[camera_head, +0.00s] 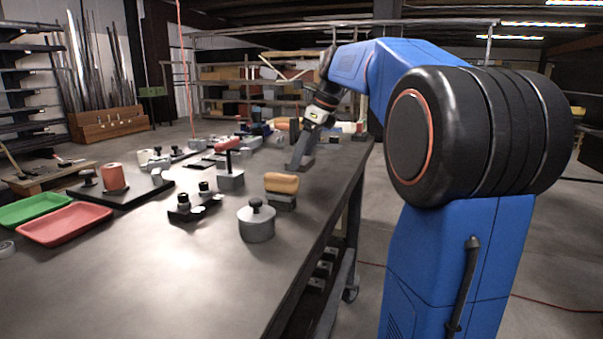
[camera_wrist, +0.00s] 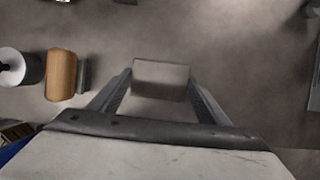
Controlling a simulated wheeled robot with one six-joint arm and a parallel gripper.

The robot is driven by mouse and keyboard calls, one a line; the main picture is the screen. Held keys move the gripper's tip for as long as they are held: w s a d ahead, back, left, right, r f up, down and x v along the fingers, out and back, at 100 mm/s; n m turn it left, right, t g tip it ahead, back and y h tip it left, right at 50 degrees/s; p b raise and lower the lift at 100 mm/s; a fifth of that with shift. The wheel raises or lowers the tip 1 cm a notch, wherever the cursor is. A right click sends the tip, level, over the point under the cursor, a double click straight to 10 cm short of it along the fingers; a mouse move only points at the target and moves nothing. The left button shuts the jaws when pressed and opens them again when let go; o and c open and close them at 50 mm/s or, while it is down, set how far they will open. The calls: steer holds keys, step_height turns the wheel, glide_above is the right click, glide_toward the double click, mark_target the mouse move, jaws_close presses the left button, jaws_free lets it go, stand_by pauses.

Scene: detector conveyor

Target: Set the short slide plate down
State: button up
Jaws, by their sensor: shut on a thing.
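The short slide plate (camera_wrist: 160,80) is a small grey block between my fingertips in the wrist view. My gripper (camera_wrist: 158,92) is shut on it from both sides. In the head view my gripper (camera_head: 303,150) points down at the table near its right edge. The plate (camera_head: 300,166) shows there as a small grey piece low at the fingertips, close to the table top. I cannot tell whether it touches the table.
The workbench (camera_head: 130,270) has bare room in front. A grey cylinder with a knob (camera_head: 256,224) and a block with a wooden top (camera_head: 281,187) stand nearer. A red tray (camera_head: 65,223) and a green tray (camera_head: 30,209) lie at left. A grey part (camera_wrist: 314,85) shows at the wrist view's right edge.

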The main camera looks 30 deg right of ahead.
mark_target(304, 184)
steer(key=shift+f, duration=2.4)
steer(key=o, duration=1.8)
steer(key=shift+f, duration=0.15)
steer(key=v, duration=1.2)
steer(key=shift+s, duration=0.1)
